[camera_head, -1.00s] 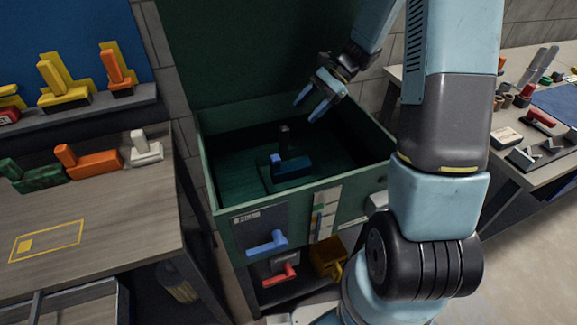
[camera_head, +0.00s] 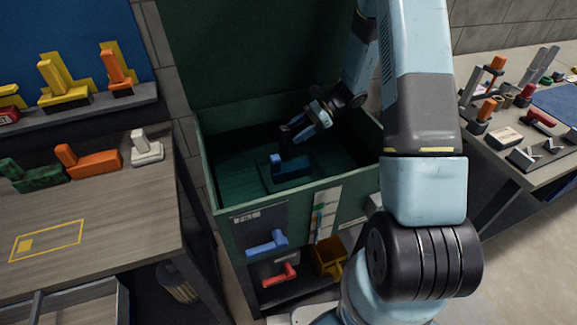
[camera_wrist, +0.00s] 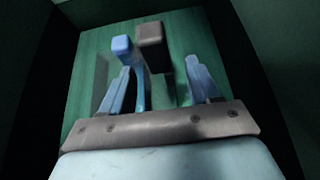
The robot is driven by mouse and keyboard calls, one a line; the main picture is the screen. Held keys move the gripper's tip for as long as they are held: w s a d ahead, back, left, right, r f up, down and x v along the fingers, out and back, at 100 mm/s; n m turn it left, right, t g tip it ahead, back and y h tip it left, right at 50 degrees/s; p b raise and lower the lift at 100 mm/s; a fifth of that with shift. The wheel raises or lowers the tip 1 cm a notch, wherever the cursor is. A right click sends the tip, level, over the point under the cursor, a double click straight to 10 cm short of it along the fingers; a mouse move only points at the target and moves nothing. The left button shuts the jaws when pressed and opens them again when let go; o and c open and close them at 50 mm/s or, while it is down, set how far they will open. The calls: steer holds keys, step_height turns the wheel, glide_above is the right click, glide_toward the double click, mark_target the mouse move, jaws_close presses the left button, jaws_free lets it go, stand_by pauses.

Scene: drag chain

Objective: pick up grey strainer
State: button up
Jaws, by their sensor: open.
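The grey strainer (camera_wrist: 151,38) looks like a dark brownish-grey upright block in the wrist view, on the green floor of the box. In the head view it is hidden behind my gripper or too dark to make out. A blue tool (camera_wrist: 123,46) stands close on its left; it also shows in the head view (camera_head: 292,167). My gripper (camera_head: 294,133) is inside the open box, tilted down and left. In the wrist view its open fingers (camera_wrist: 158,66) are spread on either side of the strainer and the blue tool's stem. I cannot tell if they touch.
The green box (camera_head: 212,165) has high walls around my gripper and a raised lid (camera_head: 260,50) behind. A workbench (camera_head: 120,205) with orange, green and white tools stands left. Another table (camera_head: 545,178) with many tools stands right.

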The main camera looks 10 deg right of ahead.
mark_target(284, 137)
steer(key=x, duration=0.4)
steer(key=shift+s+a+r, duration=0.1)
steer(key=shift+s+a, duration=0.1)
steer(key=shift+a, duration=0.3)
steer(key=shift+c, duration=0.3)
jaws_close()
